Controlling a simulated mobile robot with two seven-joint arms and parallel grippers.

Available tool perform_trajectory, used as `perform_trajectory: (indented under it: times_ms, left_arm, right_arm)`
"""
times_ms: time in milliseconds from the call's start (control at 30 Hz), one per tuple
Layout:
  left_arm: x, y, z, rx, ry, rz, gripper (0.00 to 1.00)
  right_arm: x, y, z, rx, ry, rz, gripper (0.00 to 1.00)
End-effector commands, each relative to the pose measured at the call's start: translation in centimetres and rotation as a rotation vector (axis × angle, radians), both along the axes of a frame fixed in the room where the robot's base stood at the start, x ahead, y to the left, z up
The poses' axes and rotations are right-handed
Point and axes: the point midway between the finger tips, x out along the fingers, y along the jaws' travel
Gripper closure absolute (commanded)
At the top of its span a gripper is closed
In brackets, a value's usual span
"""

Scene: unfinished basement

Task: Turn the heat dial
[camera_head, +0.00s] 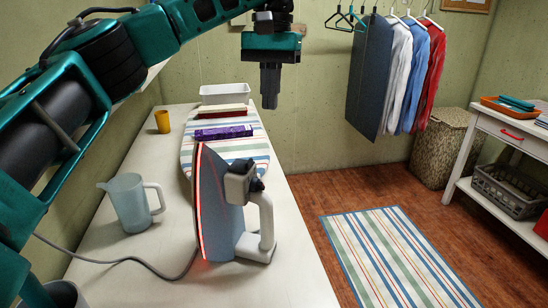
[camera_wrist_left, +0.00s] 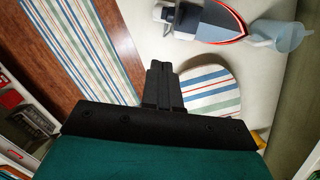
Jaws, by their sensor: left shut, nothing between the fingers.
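The iron (camera_head: 222,205) stands upright on the white table, with its red-edged soleplate to the left and its white handle (camera_head: 266,222) to the right. A dark knob (camera_head: 257,185), which looks like the heat dial, sticks out of the iron's grey upper part. In the left wrist view the iron (camera_wrist_left: 212,22) lies near the top edge, its small dark knob (camera_wrist_left: 168,14) at its left end. My left gripper (camera_head: 270,102) points down, shut and empty, above and beyond the iron, apart from it. Its closed fingers (camera_wrist_left: 160,68) also show in the left wrist view. My right gripper is not in view.
A translucent jug (camera_head: 130,203) stands left of the iron, and a cord runs across the table. Clothes hang at the back right.

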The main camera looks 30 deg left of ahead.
Motion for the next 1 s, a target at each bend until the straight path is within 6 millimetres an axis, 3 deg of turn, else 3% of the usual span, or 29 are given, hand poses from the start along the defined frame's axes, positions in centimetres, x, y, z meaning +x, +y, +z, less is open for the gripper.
perform_trajectory:
  times_ms: [167,533,1000]
  left_arm:
    - [-0.3,0.0,-2.8,0.000,0.003,-0.004,1.00]
    - [-1.3,-0.1,-10.5,0.003,0.004,-0.001,1.00]
    - [-4.4,-0.6,-12.0,0.002,-0.001,-0.001,1.00]
  right_arm:
    - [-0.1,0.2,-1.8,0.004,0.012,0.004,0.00]
    - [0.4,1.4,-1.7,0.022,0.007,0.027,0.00]
    - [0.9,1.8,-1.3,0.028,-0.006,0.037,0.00]
